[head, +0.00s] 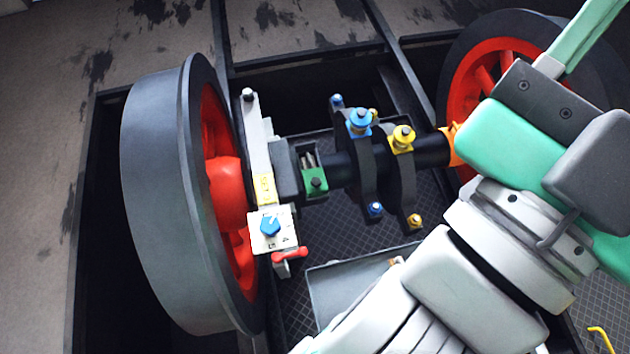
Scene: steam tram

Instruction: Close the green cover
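The green cover (315,182) is a small green plate with a dark round knob on it. It sits at the right side of a dark grey housing (287,166) on the axle, between the left wheel and the black discs. Just above the cover, a dark-framed opening (308,158) shows pale metal parts inside, so the cover does not hide it. My arm (520,240) fills the lower right, well to the right of the cover and apart from it. The fingertips of my gripper cannot be made out, and nothing of mine touches the cover.
Beside the housing are a pale lever (257,135), a yellow tag (264,188), a blue dial (270,224) and a red handle (290,254). Blue and yellow fittings (402,139) stick out from the discs. Red-spoked wheels (185,200) flank the pit. A grey box (340,290) lies below.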

